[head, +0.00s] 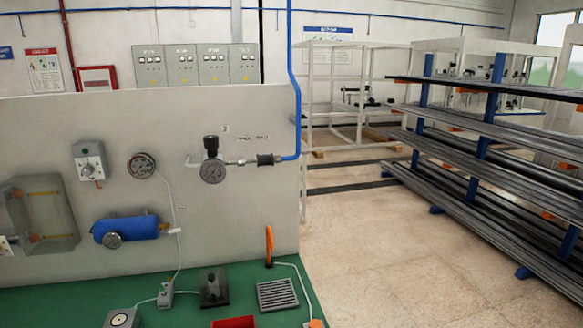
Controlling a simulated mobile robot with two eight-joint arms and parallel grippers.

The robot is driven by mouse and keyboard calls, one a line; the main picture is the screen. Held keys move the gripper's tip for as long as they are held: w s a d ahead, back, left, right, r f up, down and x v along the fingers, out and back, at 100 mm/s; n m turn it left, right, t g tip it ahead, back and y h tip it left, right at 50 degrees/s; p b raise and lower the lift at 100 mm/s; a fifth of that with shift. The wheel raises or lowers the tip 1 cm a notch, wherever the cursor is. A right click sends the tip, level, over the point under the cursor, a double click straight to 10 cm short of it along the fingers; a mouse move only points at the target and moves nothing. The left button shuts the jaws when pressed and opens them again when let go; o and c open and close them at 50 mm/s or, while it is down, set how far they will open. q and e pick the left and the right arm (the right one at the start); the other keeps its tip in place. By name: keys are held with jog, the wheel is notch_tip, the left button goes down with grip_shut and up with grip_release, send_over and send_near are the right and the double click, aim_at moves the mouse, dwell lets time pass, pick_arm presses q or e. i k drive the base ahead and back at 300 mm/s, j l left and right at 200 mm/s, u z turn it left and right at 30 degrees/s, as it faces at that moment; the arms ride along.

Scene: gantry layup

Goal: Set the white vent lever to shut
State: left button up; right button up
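A small white lever-like piece (174,231) sticks out to the right at the right end of a blue tank (125,229) on the grey panel. It lies roughly level. It may be the white vent lever, but it is too small to tell for sure, and I cannot read whether it stands at open or shut. Neither of my grippers is in view.
The grey panel (100,130) also bears a round gauge (141,165), a regulator (212,172) with a blue hose and a clear box (42,215). Racks (490,140) stand right, beside open floor.

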aim_at(163, 232)
jog(key=i+u, duration=0.1)
jog(key=u, duration=0.4)
jog(key=i+u, duration=0.1)
jog(key=u, duration=0.35)
